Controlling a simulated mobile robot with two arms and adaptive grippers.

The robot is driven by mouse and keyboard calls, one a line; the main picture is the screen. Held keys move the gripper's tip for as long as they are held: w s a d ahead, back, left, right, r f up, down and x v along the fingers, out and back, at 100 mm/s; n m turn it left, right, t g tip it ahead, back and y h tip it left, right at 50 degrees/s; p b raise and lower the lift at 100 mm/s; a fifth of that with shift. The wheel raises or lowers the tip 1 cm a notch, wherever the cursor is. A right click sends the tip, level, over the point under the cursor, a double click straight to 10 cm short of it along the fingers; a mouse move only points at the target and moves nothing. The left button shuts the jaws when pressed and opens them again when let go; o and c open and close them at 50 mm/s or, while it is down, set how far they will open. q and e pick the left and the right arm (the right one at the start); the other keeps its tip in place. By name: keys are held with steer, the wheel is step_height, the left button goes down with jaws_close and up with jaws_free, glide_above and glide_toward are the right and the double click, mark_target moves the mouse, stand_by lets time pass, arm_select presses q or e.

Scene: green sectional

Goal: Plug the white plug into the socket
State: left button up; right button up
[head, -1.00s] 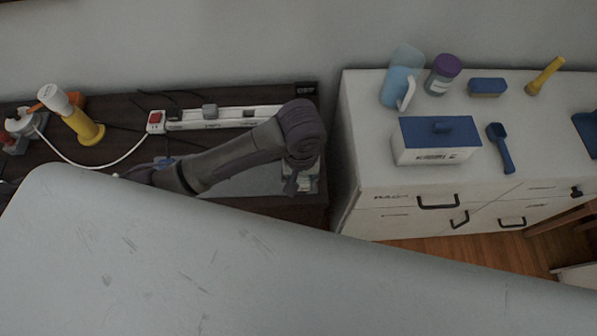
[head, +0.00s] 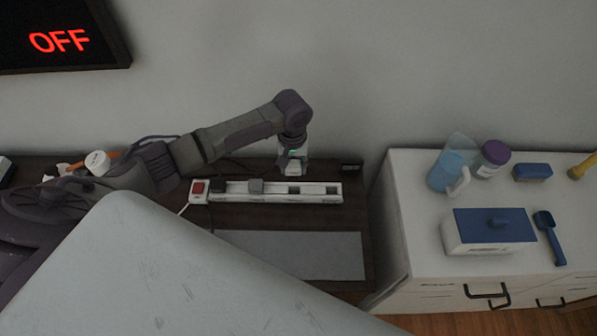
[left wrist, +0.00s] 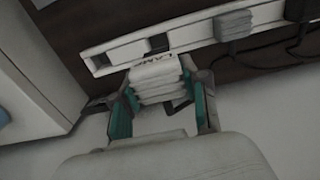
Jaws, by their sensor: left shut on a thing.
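My left gripper (head: 292,165) is shut on the white plug (left wrist: 155,79), whose face reads "LAMP" in the left wrist view; there the gripper's green-edged fingers (left wrist: 160,105) flank it. In the head view it hangs at the right part of the white power strip (head: 250,199). The strip (left wrist: 190,33) also shows in the left wrist view, with dark empty sockets near the plug's front end. A black plug and a grey plug (head: 255,186) sit in the strip's left sockets. I cannot tell whether the white plug touches the strip. My right gripper is not in view.
A red switch (head: 198,187) is at the strip's left end. A grey mat (head: 300,255) lies in front. A white cabinet (head: 400,235) stands right, bearing a pitcher, jar and blue-lidded box. A wall display (head: 60,40) reads "OFF".

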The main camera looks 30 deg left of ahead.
mark_target(294, 177)
arm_select(q)
steer(key=shift+s+d+r, duration=0.1)
steer(key=shift+d+r, duration=0.05)
steer(key=shift+d, duration=0.05)
steer(key=shift+a+p, duration=0.1)
steer(key=shift+p, duration=0.45)
step_height(294, 177, down, 4)
steer(key=shift+f+b, duration=0.1)
steer(key=shift+b, duration=0.9)
steer(key=shift+f+b, duration=0.4)
steer(key=shift+f, duration=0.45)
steer(key=shift+p, duration=0.35)
steer(key=shift+p, duration=0.85)
steer(key=shift+f+b, duration=1.05)
steer(key=shift+f, duration=0.9)
